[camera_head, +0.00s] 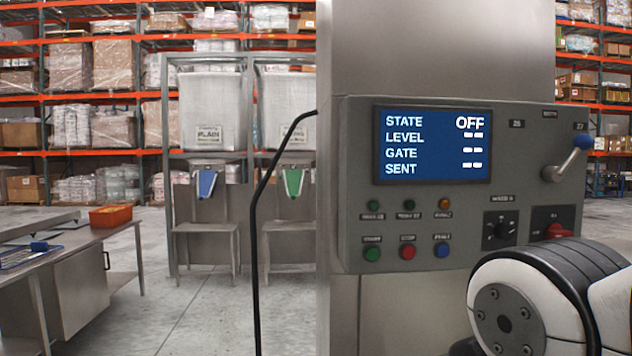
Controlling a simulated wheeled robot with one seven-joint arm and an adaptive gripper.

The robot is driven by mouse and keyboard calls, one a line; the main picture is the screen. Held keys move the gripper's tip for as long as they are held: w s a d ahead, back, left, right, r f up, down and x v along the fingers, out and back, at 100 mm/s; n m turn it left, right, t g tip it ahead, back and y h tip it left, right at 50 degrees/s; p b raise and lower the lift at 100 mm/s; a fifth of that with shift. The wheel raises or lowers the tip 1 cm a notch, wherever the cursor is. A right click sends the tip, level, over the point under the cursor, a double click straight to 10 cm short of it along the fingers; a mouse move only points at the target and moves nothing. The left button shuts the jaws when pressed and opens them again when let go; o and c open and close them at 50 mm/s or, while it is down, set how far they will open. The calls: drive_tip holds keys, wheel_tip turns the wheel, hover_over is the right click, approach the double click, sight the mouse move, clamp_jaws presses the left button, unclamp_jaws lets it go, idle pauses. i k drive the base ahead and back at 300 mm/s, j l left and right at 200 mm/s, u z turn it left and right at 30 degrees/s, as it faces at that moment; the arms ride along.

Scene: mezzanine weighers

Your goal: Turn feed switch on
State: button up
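A grey control panel (353,210) is fixed to a steel column in the camera_head view. Its blue screen (431,146) reads STATE OFF, with dashes beside LEVEL, GATE and SENT. A black rotary switch (499,230) sits at the lower right of the panel. A red rotary handle (558,231) is to its right, partly behind my arm. The small labels are too blurred to tell which of these is the feed switch. My arm covers the panel's lower right corner. My gripper is not in view.
Green, red and blue push buttons (407,252) line the panel's lower part, with small lamps above. A black cable (254,230) hangs left of the column. Two hoppers (210,110) stand behind. A steel bench (70,265) with an orange tray (110,216) is at left.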

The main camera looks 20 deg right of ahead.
sight(554, 230)
drive_tip(key=z, duration=1.35)
